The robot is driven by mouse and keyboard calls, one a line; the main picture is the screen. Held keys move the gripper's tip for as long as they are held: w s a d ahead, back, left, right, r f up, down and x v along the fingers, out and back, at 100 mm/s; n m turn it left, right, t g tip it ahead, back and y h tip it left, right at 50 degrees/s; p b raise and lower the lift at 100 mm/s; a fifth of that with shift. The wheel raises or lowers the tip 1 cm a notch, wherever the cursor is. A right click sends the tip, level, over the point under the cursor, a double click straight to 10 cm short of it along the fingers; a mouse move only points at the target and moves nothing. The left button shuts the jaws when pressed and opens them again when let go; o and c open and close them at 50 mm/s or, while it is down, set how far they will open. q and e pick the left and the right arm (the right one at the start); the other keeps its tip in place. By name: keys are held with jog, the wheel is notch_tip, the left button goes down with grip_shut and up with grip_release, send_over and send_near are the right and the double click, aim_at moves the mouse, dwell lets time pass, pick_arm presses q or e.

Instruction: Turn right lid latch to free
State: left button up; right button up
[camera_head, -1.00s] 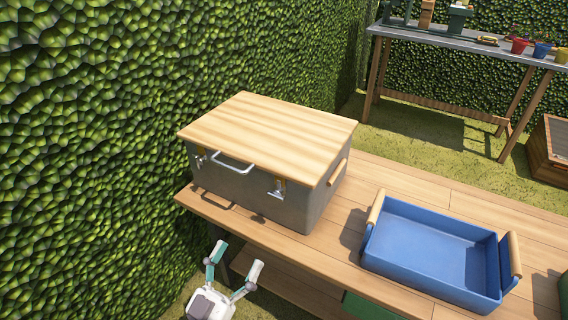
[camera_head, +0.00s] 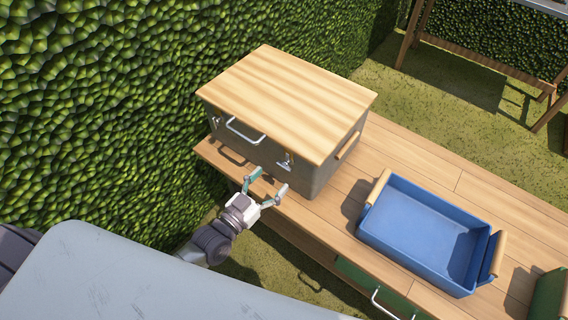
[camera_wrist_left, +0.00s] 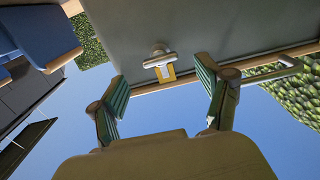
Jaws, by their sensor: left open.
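The grey box with a pale wooden lid (camera_head: 290,95) stands on the wooden bench. Its right lid latch (camera_head: 286,160), small and metallic, is on the front face below the lid edge. The left latch (camera_head: 215,122) is at the far left of that face. My left gripper (camera_head: 268,182) is open and empty in front of the box, just below the right latch. In the left wrist view the latch (camera_wrist_left: 160,58) with its yellowish plate lies beyond and between the two open fingers, apart from them. My right gripper is not in view.
A white lid handle (camera_head: 245,132) sticks out between the latches. A blue tray (camera_head: 425,235) with wooden handles stands on the bench (camera_head: 400,160) to the right. A green hedge (camera_head: 100,100) closes off the left side. A green drawer with a handle is below the bench top.

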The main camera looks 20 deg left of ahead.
aim_at(282, 168)
pick_arm(q)
jog(key=x, duration=0.6)
jog(key=shift+c, duration=0.3)
jog(key=c, duration=1.1)
